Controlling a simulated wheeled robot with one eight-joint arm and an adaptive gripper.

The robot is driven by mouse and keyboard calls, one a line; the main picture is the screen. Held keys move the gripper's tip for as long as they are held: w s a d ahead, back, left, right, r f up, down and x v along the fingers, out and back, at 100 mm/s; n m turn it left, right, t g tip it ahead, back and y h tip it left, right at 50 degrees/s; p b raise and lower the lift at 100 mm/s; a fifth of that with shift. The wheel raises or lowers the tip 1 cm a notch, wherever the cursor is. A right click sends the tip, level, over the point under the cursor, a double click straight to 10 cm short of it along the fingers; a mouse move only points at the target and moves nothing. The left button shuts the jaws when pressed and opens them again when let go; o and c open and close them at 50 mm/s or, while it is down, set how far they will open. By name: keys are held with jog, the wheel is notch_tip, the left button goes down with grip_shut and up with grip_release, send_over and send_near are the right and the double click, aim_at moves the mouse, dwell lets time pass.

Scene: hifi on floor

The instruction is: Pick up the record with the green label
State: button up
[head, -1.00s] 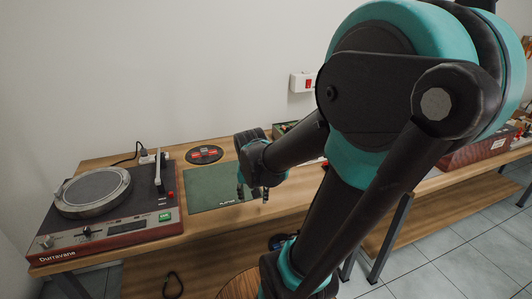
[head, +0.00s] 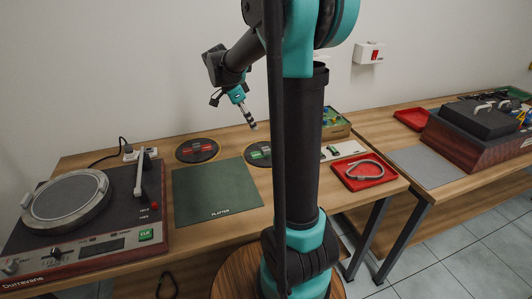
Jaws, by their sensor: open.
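A black record with a green label (head: 254,161) lies flat on the wooden table, just right of the green mat. Its right part is hidden behind my arm. My gripper (head: 253,127) is open and empty. It points down and to the right, and its tips show just above the far edge of the green-label record in the head view. I cannot tell its exact height. A second black record, with a red label (head: 198,150), lies to the left behind the mat.
A green mat marked PLATTER (head: 217,190) lies flat at the middle. A turntable (head: 90,215) stands at the left. A red tray (head: 363,173) with a grey loop and an open box (head: 336,125) are to the right. A second table holds a dark red case (head: 470,147).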

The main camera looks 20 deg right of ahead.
send_over(265, 149)
jog(key=a, duration=0.2)
notch_tip(265, 149, down, 9)
jog(key=shift+s+a+r, duration=0.1)
jog(key=shift+a, duration=0.05)
jog(key=shift+x, duration=2.65)
jog(key=shift+w+a, duration=0.1)
jog(key=shift+w, duration=0.1)
grip_shut()
